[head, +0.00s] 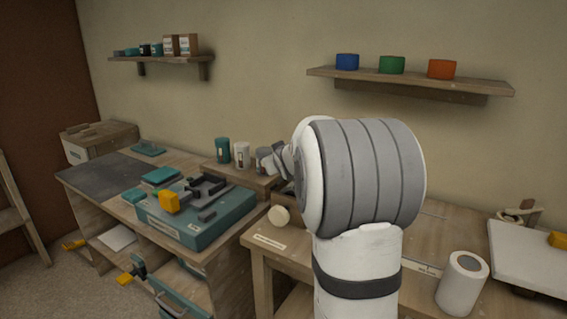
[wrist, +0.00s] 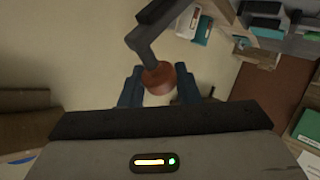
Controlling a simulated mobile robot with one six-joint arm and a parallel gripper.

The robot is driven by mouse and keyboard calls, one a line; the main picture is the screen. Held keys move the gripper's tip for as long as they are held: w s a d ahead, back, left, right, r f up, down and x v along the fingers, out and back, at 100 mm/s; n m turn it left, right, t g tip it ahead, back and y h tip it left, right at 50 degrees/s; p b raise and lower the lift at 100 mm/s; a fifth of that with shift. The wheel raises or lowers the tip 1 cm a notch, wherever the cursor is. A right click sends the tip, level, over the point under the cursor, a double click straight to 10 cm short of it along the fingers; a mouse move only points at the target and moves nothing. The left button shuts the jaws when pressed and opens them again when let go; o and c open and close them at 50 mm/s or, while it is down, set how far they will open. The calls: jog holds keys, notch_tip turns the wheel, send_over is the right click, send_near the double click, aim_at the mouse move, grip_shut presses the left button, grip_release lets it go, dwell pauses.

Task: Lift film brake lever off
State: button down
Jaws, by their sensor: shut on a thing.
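In the wrist view, a dark grey bent lever (wrist: 147,42) ends in a reddish-brown round knob (wrist: 158,76). My gripper (wrist: 158,88) has its two dark blue fingers on either side of the knob and is shut on it. I cannot tell whether the lever is joined to anything. In the head view my arm covers the middle, and the lever and the gripper's fingertips cannot be made out.
A teal case (head: 212,231) with a yellow block (head: 169,201) and dark fittings stands on the left bench. A white roll (head: 462,283) stands at the front right. Two wall shelves carry small containers, including a green one (head: 391,65). A cream disc (head: 279,216) lies near the bench edge.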

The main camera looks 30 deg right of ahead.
jog(key=shift+w+a+f+b, duration=0.3)
jog(key=shift+w+a+b, duration=0.05)
jog(key=shift+a, duration=0.05)
jog(key=shift+f, duration=0.2)
jog(key=c, duration=1.2)
grip_release()
jog(key=shift+w, duration=0.1)
jog(key=shift+o, duration=0.2)
jog(key=shift+r, duration=0.2)
jog(key=shift+s+r, duration=0.15)
jog(key=shift+s, duration=0.1)
jog(key=p+v, duration=0.1)
jog(key=v, duration=0.6)
jog(key=shift+s+a, duration=0.2)
